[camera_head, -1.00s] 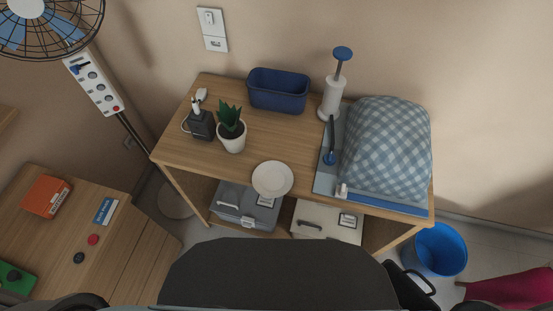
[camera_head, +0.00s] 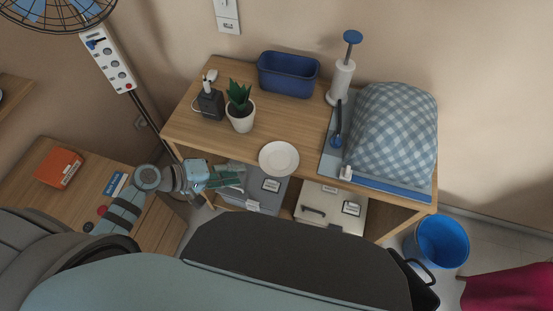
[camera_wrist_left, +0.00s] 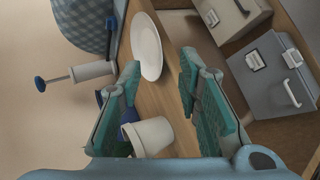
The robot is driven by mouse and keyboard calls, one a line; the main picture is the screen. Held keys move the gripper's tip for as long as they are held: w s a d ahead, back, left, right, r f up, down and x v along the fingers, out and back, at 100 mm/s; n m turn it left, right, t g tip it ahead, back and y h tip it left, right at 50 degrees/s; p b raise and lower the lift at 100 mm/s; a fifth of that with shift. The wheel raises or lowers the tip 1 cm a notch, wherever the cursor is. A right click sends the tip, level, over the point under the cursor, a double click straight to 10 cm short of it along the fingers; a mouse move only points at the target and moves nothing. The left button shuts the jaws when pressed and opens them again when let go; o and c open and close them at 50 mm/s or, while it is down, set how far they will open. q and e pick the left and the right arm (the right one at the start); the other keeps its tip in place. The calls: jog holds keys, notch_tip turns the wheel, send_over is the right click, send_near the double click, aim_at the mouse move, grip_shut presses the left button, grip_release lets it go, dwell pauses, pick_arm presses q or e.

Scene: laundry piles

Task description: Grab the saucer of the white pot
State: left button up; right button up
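The saucer (camera_head: 279,158) is a white round plate lying flat at the front edge of the wooden table, apart from the pot. The white pot (camera_head: 241,120) with a spiky green plant stands behind and left of it. My left gripper (camera_head: 236,177) is open and empty, just left of the saucer near the table's front edge. In the left wrist view, the saucer (camera_wrist_left: 147,46) is beyond the spread fingers (camera_wrist_left: 160,95), and the pot (camera_wrist_left: 152,136) shows low between them. My right gripper is not in view.
A dark charger block (camera_head: 209,104) and blue bin (camera_head: 288,74) stand on the table (camera_head: 187,134). Grey and cream boxes (camera_head: 331,208) sit below. A blue bucket (camera_head: 442,243) stands on the floor.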

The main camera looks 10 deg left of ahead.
aim_at(265, 169)
pick_arm(q)
jog(key=x, duration=0.9)
jog(key=shift+w+f, duration=0.1)
jog(key=shift+w, duration=0.25)
jog(key=shift+a, duration=0.1)
grip_shut()
